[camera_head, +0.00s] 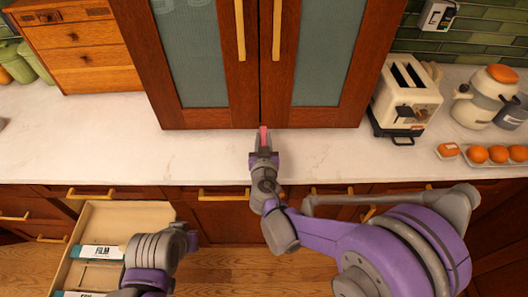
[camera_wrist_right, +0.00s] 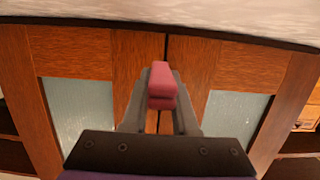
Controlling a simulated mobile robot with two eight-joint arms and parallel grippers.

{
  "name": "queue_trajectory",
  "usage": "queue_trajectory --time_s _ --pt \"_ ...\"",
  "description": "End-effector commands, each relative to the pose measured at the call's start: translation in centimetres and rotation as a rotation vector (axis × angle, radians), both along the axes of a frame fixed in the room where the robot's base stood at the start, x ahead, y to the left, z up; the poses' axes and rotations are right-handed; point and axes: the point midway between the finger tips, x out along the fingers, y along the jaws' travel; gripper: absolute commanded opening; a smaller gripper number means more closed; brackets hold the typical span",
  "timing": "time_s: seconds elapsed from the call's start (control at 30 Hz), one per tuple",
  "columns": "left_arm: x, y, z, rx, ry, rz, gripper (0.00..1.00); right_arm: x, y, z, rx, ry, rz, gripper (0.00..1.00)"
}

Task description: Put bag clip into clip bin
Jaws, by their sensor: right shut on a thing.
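The bag clip (camera_head: 263,136) is a small pink-red piece held upright at the tip of my right gripper (camera_head: 263,152), which is shut on it. It is over the white counter, in front of the tall cabinet's doors. In the right wrist view the clip (camera_wrist_right: 162,80) sits between the two grey fingers of the right gripper (camera_wrist_right: 160,103). My left arm shows at the lower left beside the open drawer; its fingertips do not show. I cannot pick out a clip bin in either view.
An open pale drawer (camera_head: 120,212) at lower left holds white and teal film boxes (camera_head: 100,252). A toaster (camera_head: 407,92), a white and orange jar (camera_head: 487,97) and oranges (camera_head: 498,154) stand at right. A wooden drawer chest (camera_head: 80,45) is at upper left.

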Motion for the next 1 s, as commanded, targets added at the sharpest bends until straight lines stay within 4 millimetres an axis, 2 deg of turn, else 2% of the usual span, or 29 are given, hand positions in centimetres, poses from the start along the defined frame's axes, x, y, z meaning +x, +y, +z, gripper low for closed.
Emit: queue_trajectory --time_s 0.03,0.23,0.47,0.83,0.87,1.0 --pt "-0.2 0.0 -0.4 0.0 0.003 0.0 0.0 0.0 0.0 -1.0 0.0 0.001 0.0 0.0" --pt "-0.3 0.0 -0.7 0.0 0.005 0.0 0.0 0.0 -0.1 -2.4 0.0 0.001 -0.001 0.0" --pt "-0.6 0.0 -1.5 0.0 0.011 0.0 0.0 0.0 0.0 -5.5 0.001 0.001 -0.001 0.0" --pt "-0.6 0.0 -1.7 0.0 0.012 0.0 0.0 0.0 -0.1 -5.8 0.001 0.0 -0.001 0.0" --pt "-0.6 0.0 -1.7 0.0 0.012 0.0 0.0 0.0 -0.1 -5.8 0.001 0.0 -0.001 0.3" --pt "-0.6 0.0 -1.6 0.0 0.012 0.0 0.0 0.0 -0.1 -5.7 0.001 0.0 -0.001 0.56"
